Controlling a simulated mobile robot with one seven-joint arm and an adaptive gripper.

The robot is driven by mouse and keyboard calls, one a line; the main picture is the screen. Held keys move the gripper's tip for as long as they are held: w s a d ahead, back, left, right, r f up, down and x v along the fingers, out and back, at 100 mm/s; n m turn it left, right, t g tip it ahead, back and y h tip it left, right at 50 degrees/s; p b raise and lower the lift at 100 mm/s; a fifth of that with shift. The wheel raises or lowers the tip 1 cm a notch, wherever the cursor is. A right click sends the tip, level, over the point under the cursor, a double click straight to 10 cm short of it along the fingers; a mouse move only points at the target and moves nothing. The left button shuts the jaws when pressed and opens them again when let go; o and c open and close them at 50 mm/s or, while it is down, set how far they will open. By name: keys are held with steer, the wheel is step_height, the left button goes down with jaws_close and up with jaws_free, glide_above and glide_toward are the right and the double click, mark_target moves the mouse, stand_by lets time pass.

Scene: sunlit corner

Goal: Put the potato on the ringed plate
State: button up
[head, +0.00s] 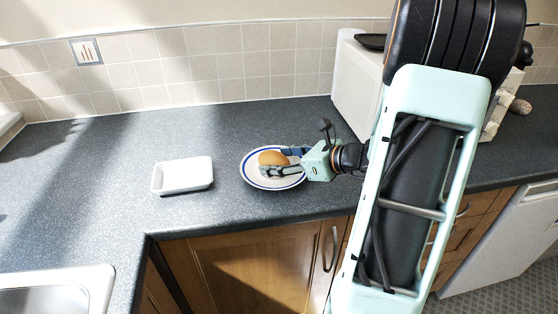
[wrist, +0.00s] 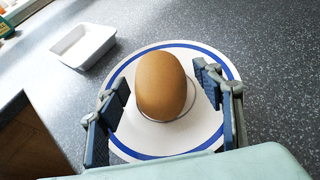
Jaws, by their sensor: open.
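The potato (head: 272,158) is a smooth brown oval. It rests on the ringed plate (head: 249,173), a white plate with a blue ring near its rim. In the wrist view the potato (wrist: 161,86) is over the middle of the plate (wrist: 207,133). My gripper (head: 282,161) reaches in over the plate from the right. In the wrist view its two fingers (wrist: 165,108) stand apart on either side of the potato's near part, with a gap on both sides. The gripper is open. The potato's underside is hidden.
A white rectangular dish (head: 183,177) stands on the counter left of the plate. A white appliance (head: 358,85) stands at the back right, behind my arm. A sink (head: 55,292) is at the lower left. The counter's front edge is close to the plate. Counter left of the dish is clear.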

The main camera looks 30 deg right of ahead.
steer(key=shift+r, duration=0.15)
steer(key=shift+s+d+r, duration=0.2)
steer(key=shift+s, duration=0.05)
steer(key=p+v, duration=0.1)
steer(key=v, duration=1)
steer(key=shift+s, duration=0.15)
steer(key=shift+d, duration=0.1)
